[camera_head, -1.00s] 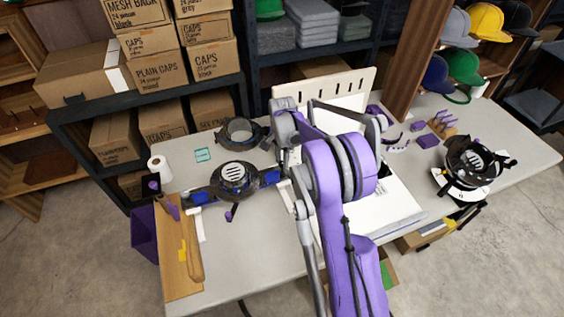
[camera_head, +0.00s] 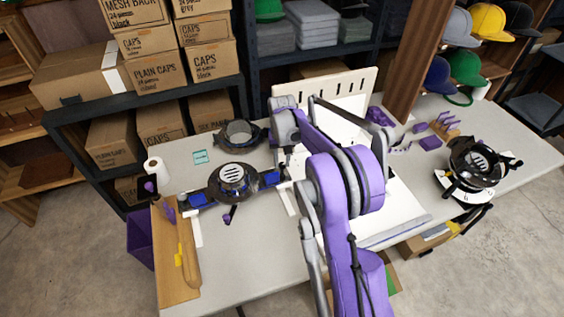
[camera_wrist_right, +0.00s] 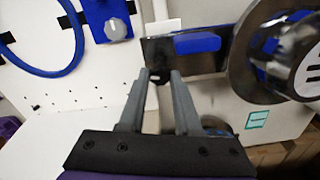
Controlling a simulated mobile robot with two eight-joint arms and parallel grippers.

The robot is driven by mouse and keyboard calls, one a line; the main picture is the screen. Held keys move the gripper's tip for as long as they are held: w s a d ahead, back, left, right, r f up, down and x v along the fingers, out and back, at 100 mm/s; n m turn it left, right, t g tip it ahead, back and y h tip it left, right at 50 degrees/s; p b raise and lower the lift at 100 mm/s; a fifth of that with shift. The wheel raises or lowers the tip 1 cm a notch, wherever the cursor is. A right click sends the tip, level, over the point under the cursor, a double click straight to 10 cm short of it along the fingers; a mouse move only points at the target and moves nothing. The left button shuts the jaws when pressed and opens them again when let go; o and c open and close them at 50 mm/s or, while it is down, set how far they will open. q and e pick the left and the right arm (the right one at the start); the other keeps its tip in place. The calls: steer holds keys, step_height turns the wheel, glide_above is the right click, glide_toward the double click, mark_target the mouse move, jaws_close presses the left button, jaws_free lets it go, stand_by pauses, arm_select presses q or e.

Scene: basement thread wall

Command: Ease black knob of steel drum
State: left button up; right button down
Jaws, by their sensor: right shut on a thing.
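The steel drum (camera_head: 231,181) is a dark, shiny round frame with a white slatted middle and blue bars at its sides. It lies on the grey table, left of my right arm. In the right wrist view the drum (camera_wrist_right: 262,78) is at the right, with a metal plate and blue bar reaching left. My right gripper (camera_wrist_right: 160,77) is at the end of that plate, its fingers close together around a small dark part, seemingly the black knob (camera_wrist_right: 154,78). The knob is mostly hidden by the fingers. In the head view my arm hides this contact. My left gripper is not in view.
A second dark ring (camera_head: 240,134) lies behind the drum. A white pegboard (camera_wrist_right: 70,95) with a blue hoop is close by in the wrist view. A wooden board (camera_head: 176,270) lies at the table's left end. Another round device (camera_head: 475,163) stands at the right.

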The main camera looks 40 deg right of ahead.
mark_target(282, 164)
steer(key=shift+n, duration=0.8)
steer(key=c, duration=0.6)
jaws_free()
steer(key=shift+r, duration=0.15)
step_height(282, 164, up, 10)
steer(key=shift+r, duration=0.25)
